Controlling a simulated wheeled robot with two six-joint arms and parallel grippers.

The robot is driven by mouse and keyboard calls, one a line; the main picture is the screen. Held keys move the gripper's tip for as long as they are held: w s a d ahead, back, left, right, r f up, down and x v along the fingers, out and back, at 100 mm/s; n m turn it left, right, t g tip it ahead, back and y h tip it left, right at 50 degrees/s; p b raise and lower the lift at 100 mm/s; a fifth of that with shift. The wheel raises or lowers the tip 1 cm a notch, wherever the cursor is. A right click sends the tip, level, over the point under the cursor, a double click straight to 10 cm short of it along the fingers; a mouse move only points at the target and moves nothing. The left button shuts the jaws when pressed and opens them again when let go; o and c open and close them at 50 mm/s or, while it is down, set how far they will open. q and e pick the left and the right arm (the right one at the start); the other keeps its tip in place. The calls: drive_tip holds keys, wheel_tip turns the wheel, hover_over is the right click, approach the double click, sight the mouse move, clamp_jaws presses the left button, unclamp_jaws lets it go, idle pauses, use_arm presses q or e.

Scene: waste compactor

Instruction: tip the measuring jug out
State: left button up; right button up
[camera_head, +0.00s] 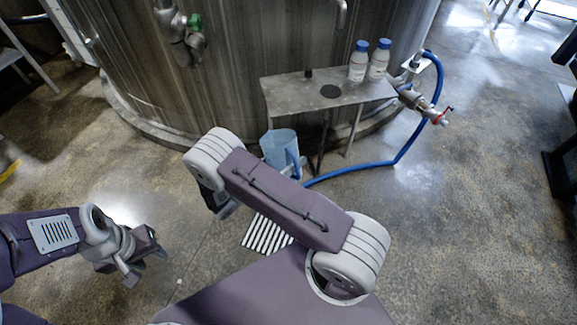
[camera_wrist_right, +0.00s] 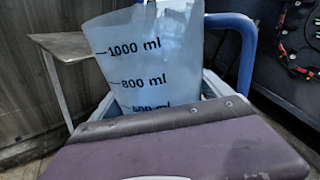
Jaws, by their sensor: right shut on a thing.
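The measuring jug (camera_head: 277,146) is translucent pale blue with a blue handle (camera_head: 294,160). In the head view it shows just beyond my right arm, in front of the metal table, its lower part hidden by the arm. In the right wrist view the jug (camera_wrist_right: 150,55) fills the middle, with dark ml marks and its handle (camera_wrist_right: 246,50) to the right. It looks roughly upright there; I cannot tell what is in it. My right gripper is shut on the jug; its fingertips are mostly hidden. My left gripper (camera_head: 146,266) is open and empty above the floor at left.
A striped white floor grate (camera_head: 266,236) lies below my right arm. A metal table (camera_head: 300,92) holds two white bottles with blue caps (camera_head: 358,62). A large steel tank (camera_head: 250,35) stands behind.

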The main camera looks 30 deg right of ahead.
drive_tip(key=w+m+b, duration=0.1)
drive_tip(key=m, duration=0.1)
drive_tip(key=w+f+m+h+b, duration=0.1)
drive_tip(key=b, duration=0.1)
drive_tip(key=shift+w+f+m+t, duration=0.2)
drive_tip(key=shift+w+m+t, duration=0.1)
drive_tip(key=shift+m, duration=0.1)
drive_tip(key=shift+w+r+m+b, duration=0.15)
drive_tip(key=shift+m+b, duration=0.15)
drive_tip(key=shift+b, duration=0.05)
